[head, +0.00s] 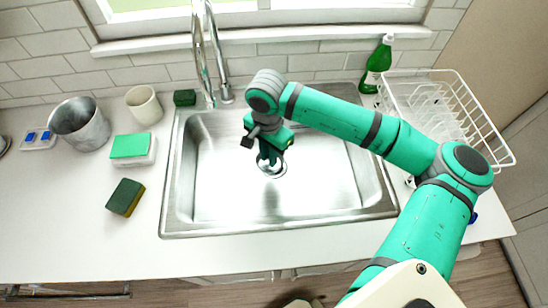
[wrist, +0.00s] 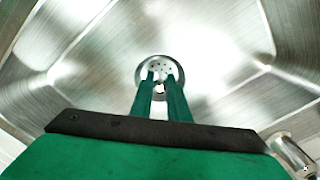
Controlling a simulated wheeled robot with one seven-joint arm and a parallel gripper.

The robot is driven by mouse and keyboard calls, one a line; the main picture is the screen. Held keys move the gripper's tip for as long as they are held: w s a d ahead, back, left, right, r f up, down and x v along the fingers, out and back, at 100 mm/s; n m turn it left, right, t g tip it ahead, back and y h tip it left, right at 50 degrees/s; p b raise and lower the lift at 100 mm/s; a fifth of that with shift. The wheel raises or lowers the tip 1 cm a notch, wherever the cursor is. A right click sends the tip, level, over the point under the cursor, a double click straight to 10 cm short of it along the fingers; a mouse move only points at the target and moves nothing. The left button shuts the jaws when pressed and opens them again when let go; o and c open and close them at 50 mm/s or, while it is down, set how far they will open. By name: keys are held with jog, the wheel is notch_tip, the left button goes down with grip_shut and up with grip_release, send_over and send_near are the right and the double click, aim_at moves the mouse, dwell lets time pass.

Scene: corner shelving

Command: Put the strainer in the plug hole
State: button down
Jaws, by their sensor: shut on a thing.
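The strainer (wrist: 159,70) is a small round metal disc with holes, between my gripper's fingertips in the wrist view. My gripper (head: 270,165) is shut on the strainer and points down into the sink (head: 330,190). In the head view the strainer (head: 267,165) is partly hidden by my fingers. The plug hole (head: 280,172) is a round metal ring in the sink floor, directly below or around the strainer. I cannot tell whether the strainer is seated in it or just above it.
A tall faucet (head: 225,92) stands behind the sink. A white dish rack (head: 445,115) and green bottle (head: 377,65) are on the right. A metal pot (head: 80,124), cream cup (head: 144,104), white box with green top (head: 133,148) and sponge (head: 125,197) are on the left counter.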

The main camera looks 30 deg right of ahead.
jog(key=w+d+f, duration=0.1)
jog(key=d+f, duration=0.1)
jog(key=f, duration=0.1)
jog(key=w+d+f, duration=0.1)
jog(key=f, duration=0.1)
jog(key=shift+w+f, duration=0.1)
jog(key=shift+w, duration=0.2)
jog(key=shift+w+d+f, duration=0.1)
jog(key=shift+f, duration=0.8)
jog(key=shift+w+d+f, duration=0.1)
jog(key=shift+f, duration=0.75)
jog(key=shift+f, duration=0.1)
jog(key=c, duration=1.7)
grip_release()
notch_tip(320, 180, up, 12)
jog(key=shift+r, duration=0.15)
